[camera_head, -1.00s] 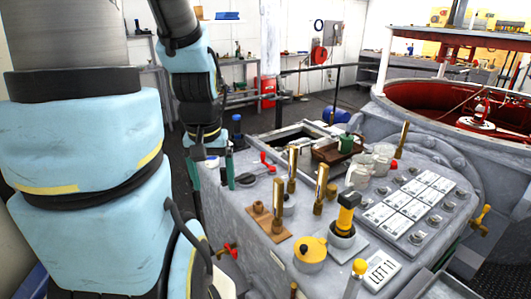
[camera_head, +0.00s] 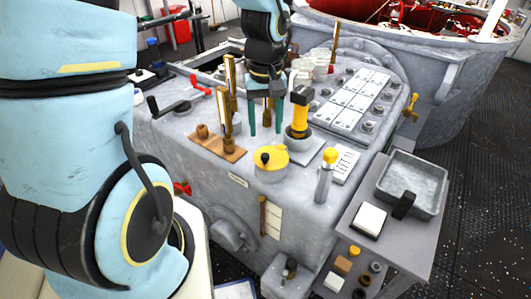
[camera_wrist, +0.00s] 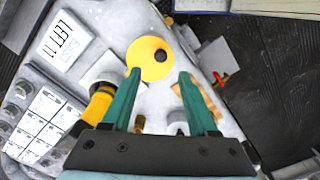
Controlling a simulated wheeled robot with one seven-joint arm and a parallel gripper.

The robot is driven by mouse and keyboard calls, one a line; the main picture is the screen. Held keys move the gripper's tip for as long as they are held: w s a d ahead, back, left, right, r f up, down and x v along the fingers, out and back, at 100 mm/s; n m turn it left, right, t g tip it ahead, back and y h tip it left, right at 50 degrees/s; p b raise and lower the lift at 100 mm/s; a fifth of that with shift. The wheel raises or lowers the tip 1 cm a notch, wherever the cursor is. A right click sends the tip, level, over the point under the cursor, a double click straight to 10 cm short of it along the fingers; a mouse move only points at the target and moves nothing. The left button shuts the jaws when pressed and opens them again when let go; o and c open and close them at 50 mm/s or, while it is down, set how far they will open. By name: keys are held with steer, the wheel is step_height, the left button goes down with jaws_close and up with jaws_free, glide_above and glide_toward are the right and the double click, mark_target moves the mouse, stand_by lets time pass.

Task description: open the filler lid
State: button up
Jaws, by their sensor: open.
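The filler lid appears to be the yellow round lid (camera_head: 270,158) with a dark knob, sitting flat on a pale round body at the front of the grey console (camera_head: 215,147). It also shows in the wrist view as a yellow disc (camera_wrist: 150,50). My gripper (camera_head: 266,131) is open and empty, with green fingers pointing down above the console, behind the lid in the head view. In the wrist view my gripper (camera_wrist: 159,76) has the yellow disc just beyond and between its fingertips. No contact with the lid shows.
A yellow-and-black upright handle (camera_head: 300,112) stands right of my fingers. Brass levers (camera_head: 226,110) on a wooden plate stand to the left. A yellow-knobbed lever (camera_head: 326,172) is at the front right. A grey tray (camera_head: 414,183) sits on a side shelf.

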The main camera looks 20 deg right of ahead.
mark_target(265, 155)
step_height(265, 155, down, 8)
steer(key=shift+f, duration=0.25)
steer(key=shift+c, duration=0.3)
jaws_close()
stand_by(1.2)
